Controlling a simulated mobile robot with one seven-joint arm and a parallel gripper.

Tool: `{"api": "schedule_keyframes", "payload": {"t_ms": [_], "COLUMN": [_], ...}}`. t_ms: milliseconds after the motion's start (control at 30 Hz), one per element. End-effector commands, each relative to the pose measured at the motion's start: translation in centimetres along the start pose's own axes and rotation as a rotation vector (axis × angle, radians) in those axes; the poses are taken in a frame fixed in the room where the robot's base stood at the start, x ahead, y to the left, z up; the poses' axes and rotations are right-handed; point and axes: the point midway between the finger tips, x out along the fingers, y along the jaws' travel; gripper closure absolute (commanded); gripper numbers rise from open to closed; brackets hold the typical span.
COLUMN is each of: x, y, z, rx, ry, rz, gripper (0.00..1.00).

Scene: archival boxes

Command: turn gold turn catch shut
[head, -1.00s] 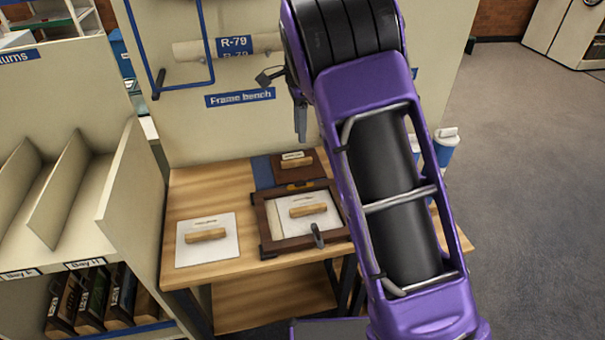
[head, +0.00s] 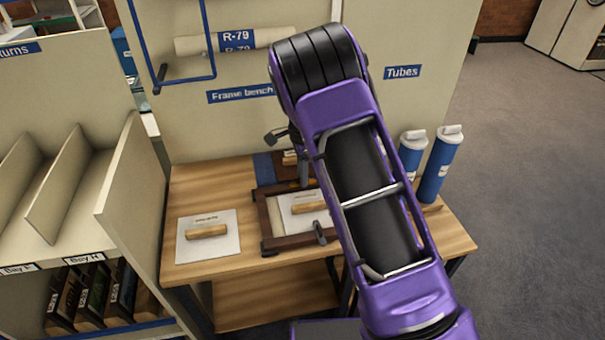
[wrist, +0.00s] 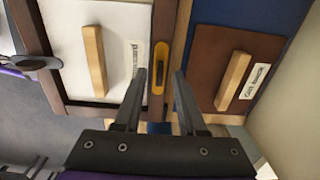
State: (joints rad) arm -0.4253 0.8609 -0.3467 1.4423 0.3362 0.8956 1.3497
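The gold turn catch (wrist: 159,66) sits on the dark wooden frame's rail (wrist: 172,35) in the wrist view. Its long side runs along the rail. My gripper (wrist: 160,77) is open, with one finger on each side of the catch in the picture; I cannot tell whether either finger touches it. In the head view my gripper (head: 303,170) hangs over the frame's back rail and mostly hides the gold catch. The frame (head: 267,222) lies flat on the bench. A dark catch (wrist: 36,63) lies crosswise on the opposite rail, at the front in the head view (head: 320,232).
A white board with a wooden handle (head: 208,245) lies left on the bench (head: 190,190). A brown board (wrist: 205,60) lies on blue behind the frame. Blue tubes (head: 436,170) stand at right. A shelf unit (head: 130,200) borders the left, and a panel (head: 240,130) stands behind.

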Motion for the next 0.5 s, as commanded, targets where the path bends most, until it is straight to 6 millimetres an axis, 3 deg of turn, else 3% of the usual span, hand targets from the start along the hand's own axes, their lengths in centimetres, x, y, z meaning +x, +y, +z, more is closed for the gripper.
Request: {"api": "schedule_keyframes", "payload": {"t_ms": [233,433,500], "x": [0.06,0.04,0.04], "y": [0.01,0.0,0.0], "z": [-0.01,-0.01,-0.02], "rx": [0.0,0.0,0.0], "ry": [0.0,0.0,0.0], "rz": [0.0,0.0,0.0], "gripper": [0.62,0.98,1.0]}}
